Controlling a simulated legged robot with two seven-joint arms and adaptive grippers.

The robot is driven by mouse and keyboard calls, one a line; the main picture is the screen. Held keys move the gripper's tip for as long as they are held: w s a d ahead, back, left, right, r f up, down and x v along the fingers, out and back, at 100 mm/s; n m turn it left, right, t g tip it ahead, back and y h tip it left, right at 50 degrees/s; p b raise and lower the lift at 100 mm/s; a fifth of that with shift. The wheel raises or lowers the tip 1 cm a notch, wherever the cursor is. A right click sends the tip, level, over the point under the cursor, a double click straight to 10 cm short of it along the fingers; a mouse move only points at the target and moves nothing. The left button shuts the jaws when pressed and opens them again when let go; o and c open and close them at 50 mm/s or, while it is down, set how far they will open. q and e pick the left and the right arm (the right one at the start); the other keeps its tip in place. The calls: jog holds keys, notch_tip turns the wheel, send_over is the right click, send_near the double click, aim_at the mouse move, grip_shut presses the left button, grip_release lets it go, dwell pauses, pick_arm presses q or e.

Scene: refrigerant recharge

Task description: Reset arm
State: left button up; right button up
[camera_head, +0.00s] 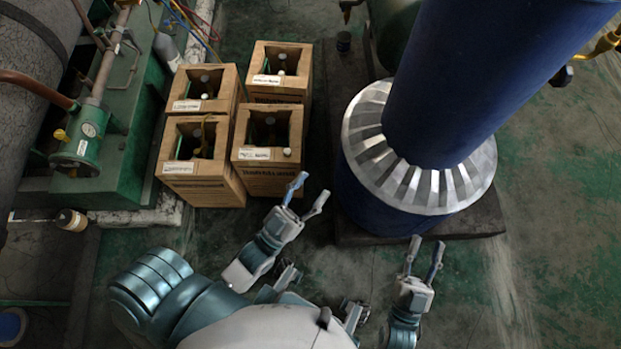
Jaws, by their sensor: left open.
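My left gripper (307,196) is open and empty, with its two fingers spread. It is over the floor, in front of the cardboard boxes and to the left of the blue column. My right gripper (426,251) is further right, just in front of the blue column's base. Its two fingers are apart with nothing between them. Neither gripper appears to touch anything.
Several open cardboard boxes (208,192) with bottles inside stand at upper left. A large blue cylinder (447,90) with a silver ribbed collar (366,150) stands on a dark plinth (480,222). Green machinery (120,160) is on the left. The floor at right is clear.

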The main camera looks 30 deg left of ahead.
pick_arm(q)
jog(key=shift+d+f, duration=0.1)
dwell(0.4)
